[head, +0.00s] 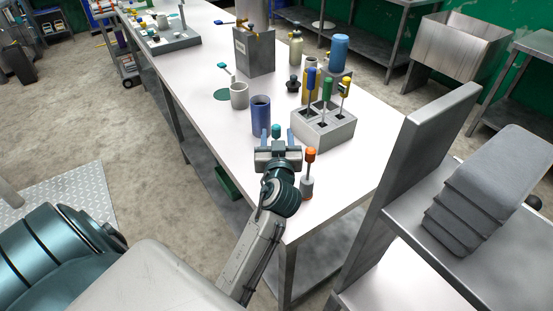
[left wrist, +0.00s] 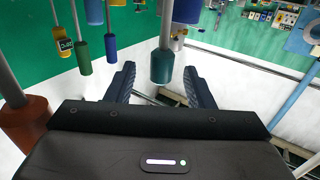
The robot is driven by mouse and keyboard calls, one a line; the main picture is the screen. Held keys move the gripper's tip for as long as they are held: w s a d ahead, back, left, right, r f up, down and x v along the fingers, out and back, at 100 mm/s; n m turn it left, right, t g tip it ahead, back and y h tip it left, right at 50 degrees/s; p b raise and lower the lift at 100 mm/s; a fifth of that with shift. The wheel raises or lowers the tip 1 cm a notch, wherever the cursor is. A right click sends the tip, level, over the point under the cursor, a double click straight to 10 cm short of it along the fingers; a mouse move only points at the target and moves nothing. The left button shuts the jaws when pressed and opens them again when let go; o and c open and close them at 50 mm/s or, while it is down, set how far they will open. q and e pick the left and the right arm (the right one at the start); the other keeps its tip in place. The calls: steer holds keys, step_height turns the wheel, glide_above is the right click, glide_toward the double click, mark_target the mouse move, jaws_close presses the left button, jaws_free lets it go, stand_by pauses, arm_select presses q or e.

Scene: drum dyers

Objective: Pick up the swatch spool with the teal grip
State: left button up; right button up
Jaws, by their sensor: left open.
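The swatch spool with the teal grip (head: 276,130) shows just beyond my left gripper (head: 277,138) near the table's front left edge. In the left wrist view its teal grip (left wrist: 162,67) and thin grey shaft lie between the two open fingers of the left gripper (left wrist: 160,80), with gaps on both sides. The fingers do not appear to touch it. Its lower part is hidden by the gripper in the head view. My right gripper is not in view.
An orange-gripped spool (head: 310,156) stands close to the right of my left gripper. A grey block (head: 325,128) holds blue-, green- and yellow-gripped spools. A blue cylindrical cup (head: 260,117) stands just behind the gripper. The white table (head: 215,75) has clear space to the left.

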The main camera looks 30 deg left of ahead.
mark_target(276, 124)
arm_select(q)
steer(key=x, duration=0.1)
steer(key=p+x, duration=0.1)
steer(key=x, duration=0.1)
steer(key=p+x, duration=0.1)
steer(key=shift+w+a+r, duration=0.2)
steer(key=shift+r, duration=0.15)
steer(key=shift+w+a+f, duration=0.1)
steer(key=shift+w+a, duration=0.05)
steer(key=shift+w, duration=0.05)
steer(key=shift+c, duration=0.7)
steer(key=c, duration=0.7)
steer(key=shift+c, duration=0.9)
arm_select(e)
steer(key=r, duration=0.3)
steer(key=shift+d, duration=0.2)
